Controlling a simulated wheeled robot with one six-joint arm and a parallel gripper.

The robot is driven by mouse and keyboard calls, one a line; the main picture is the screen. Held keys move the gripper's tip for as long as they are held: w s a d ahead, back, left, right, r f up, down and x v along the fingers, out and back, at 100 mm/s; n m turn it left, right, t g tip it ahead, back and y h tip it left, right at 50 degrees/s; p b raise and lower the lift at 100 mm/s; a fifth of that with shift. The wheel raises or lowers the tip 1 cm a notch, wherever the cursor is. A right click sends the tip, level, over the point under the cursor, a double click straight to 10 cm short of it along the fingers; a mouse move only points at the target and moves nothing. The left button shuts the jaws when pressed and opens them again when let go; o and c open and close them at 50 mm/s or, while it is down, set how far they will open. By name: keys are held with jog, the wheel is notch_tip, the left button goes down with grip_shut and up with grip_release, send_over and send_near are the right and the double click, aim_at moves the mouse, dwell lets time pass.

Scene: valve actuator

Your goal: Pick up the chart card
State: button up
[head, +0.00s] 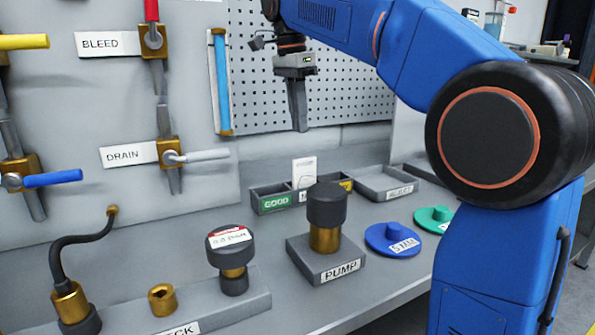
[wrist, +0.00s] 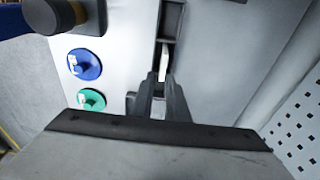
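The chart card is most likely the small white card (head: 304,172) standing upright in the grey bin row at the back of the bench. In the wrist view, a narrow white shape just beyond my fingertips, seen nearly edge-on, looks like this card (wrist: 165,60). My gripper (head: 299,128) points down above the card, clearly apart from it in the head view. In the wrist view, my two fingers (wrist: 160,88) show a narrow gap with nothing held between them. The card's lower part is hidden by the bin.
The bin row has a green GOOD label (head: 275,201). A black-capped pump (head: 326,235) stands in front of it. A blue disc (head: 392,240) and green disc (head: 434,219) lie to the right. A pegboard (head: 345,85) rises behind, with a blue tube gauge (head: 222,85).

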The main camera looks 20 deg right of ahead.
jog(key=shift+w+f, duration=0.35)
jog(key=shift+w, duration=0.05)
send_near(306, 181)
jog(key=f, duration=0.5)
jog(key=shift+w+d, duration=0.25)
jog(key=shift+w+d+f, duration=0.1)
jog(key=shift+d+f, duration=0.15)
jog(key=shift+f, duration=1.1)
jog(key=shift+w+d+f, duration=0.1)
jog(key=shift+d+f, duration=0.1)
jog(key=shift+f, duration=1.15)
jog(key=shift+c, duration=0.6)
grip_shut()
jog(key=shift+r, duration=0.1)
